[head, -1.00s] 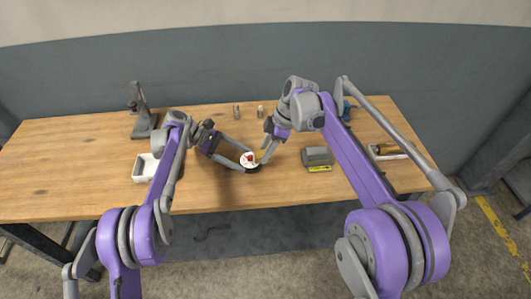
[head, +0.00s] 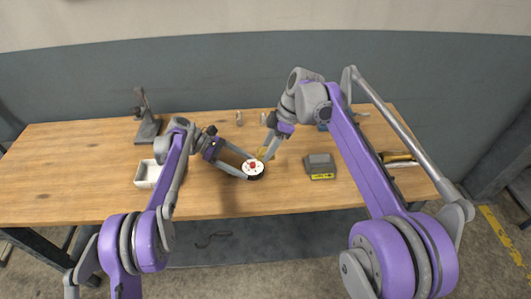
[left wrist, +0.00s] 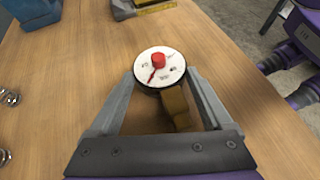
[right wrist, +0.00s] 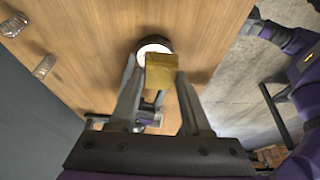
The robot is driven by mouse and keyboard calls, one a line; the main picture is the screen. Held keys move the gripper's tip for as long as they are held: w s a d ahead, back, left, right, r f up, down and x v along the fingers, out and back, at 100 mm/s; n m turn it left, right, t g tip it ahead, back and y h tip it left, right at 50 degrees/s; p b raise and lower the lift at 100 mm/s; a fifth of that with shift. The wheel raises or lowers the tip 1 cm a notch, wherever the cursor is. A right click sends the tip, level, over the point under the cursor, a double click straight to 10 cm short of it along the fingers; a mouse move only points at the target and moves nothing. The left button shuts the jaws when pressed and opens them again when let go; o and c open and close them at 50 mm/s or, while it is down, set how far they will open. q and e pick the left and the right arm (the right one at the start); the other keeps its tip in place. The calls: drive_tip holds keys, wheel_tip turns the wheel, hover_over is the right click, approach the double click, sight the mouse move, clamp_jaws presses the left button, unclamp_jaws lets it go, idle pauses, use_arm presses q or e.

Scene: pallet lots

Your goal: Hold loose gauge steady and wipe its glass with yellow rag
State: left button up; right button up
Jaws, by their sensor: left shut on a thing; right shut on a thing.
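My right gripper (head: 266,156) is shut on the yellow rag (right wrist: 162,70), at the gauge's far right edge. In the right wrist view the rag covers part of the white face; whether it touches the glass is unclear.
A grey box with a yellow label (head: 320,163) is to the right. The table (head: 75,165) is clear at far left.

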use_arm(q)
drive_tip(key=o, duration=1.4)
drive_tip(key=shift+o, duration=0.2)
drive_tip(key=shift+a, duration=0.1)
drive_tip(key=v, duration=1.1)
drive_tip(key=shift+w+f, duration=0.1)
drive_tip(key=shift+a+r, duration=0.25)
drive_tip(key=shift+a, duration=0.1)
